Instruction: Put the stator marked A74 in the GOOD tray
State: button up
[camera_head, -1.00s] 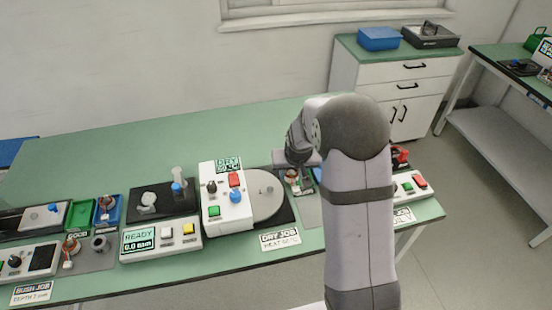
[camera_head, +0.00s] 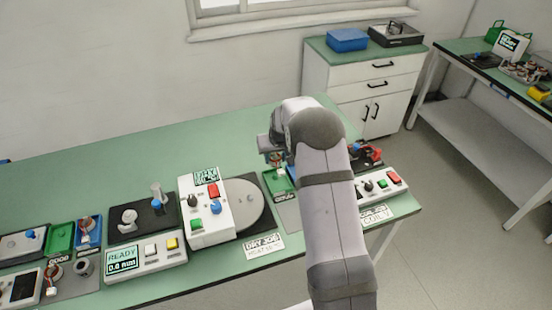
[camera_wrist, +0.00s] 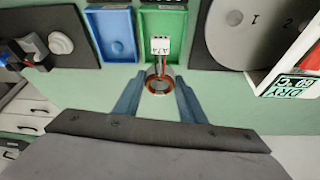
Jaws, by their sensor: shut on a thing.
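In the wrist view my gripper (camera_wrist: 159,98) has its two blue fingers closed around a stator (camera_wrist: 160,80), a metal ring with copper windings. Its white connector tag (camera_wrist: 160,45) reads A74, and its leads run over a green tray (camera_wrist: 177,27). In the head view my gripper (camera_head: 273,150) holds the stator (camera_head: 277,158) above the bench, beside the arm. The green tray (camera_head: 278,182) lies just below it and looks empty; its label is not readable. Another green tray (camera_head: 60,238) at the left has a GOOD label.
A blue tray (camera_wrist: 110,37) sits beside the green one in the wrist view. The dryer's round plate (camera_head: 238,206) and control box (camera_head: 205,212) stand to the left. A coil station (camera_head: 383,185) is to the right. A blue tray (camera_head: 88,230) at far left holds another stator.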

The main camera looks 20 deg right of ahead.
jog(key=shift+f, duration=0.15)
jog(key=b, duration=0.3)
send_over(275, 175)
jog(key=shift+s+f, duration=0.25)
jog(key=shift+f, duration=0.85)
jog(key=shift+s+f, duration=0.2)
jog(key=shift+f, duration=0.9)
jog(key=shift+f, duration=0.2)
jog(key=shift+f+b, duration=0.35)
jog(key=shift+b, duration=0.05)
jog(key=shift+f+b, duration=0.6)
jog(key=shift+f, duration=0.25)
jog(key=o, duration=1.2)
jog(key=shift+s, duration=0.1)
jog(key=shift+r, duration=0.1)
